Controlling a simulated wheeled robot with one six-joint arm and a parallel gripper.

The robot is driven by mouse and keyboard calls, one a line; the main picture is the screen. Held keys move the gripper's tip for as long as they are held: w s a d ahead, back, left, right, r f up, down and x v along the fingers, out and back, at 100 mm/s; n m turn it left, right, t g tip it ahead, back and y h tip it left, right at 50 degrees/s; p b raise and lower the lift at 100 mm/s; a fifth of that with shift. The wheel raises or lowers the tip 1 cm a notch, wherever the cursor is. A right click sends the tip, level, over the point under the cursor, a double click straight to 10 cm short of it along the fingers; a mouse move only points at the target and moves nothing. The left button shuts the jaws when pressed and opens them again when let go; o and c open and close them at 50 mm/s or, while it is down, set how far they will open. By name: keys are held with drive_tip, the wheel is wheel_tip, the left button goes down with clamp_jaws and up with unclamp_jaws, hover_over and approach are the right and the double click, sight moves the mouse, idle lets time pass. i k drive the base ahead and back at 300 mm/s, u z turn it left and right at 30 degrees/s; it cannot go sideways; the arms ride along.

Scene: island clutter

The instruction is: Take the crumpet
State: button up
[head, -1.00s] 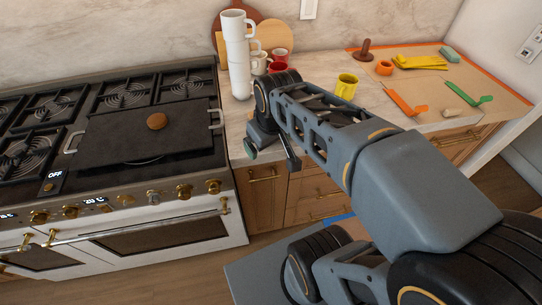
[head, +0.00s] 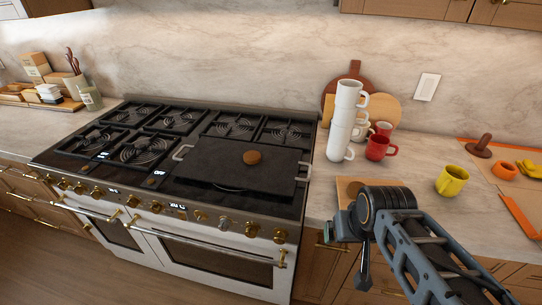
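My gripper (head: 345,258) is in front of the counter's edge, right of the stove and well to the right of and nearer than the crumpet. Its two fingers are apart, one with a green tip, and nothing shows between them. Part of the gripper is hidden behind my wrist.
The griddle has a raised handle at each end. A tall stack of white mugs (head: 343,128), a red mug (head: 380,148) and a yellow mug (head: 452,180) stand on the right counter. A wooden board (head: 350,188) lies near my wrist. Burner grates (head: 140,150) fill the stove's left.

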sight(252, 157)
drive_tip(key=z, duration=2.4)
drive_tip(key=k, duration=1.5)
drive_tip(key=u, duration=2.1)
drive_tip(key=i, duration=0.45)
drive_tip(key=z, duration=0.05)
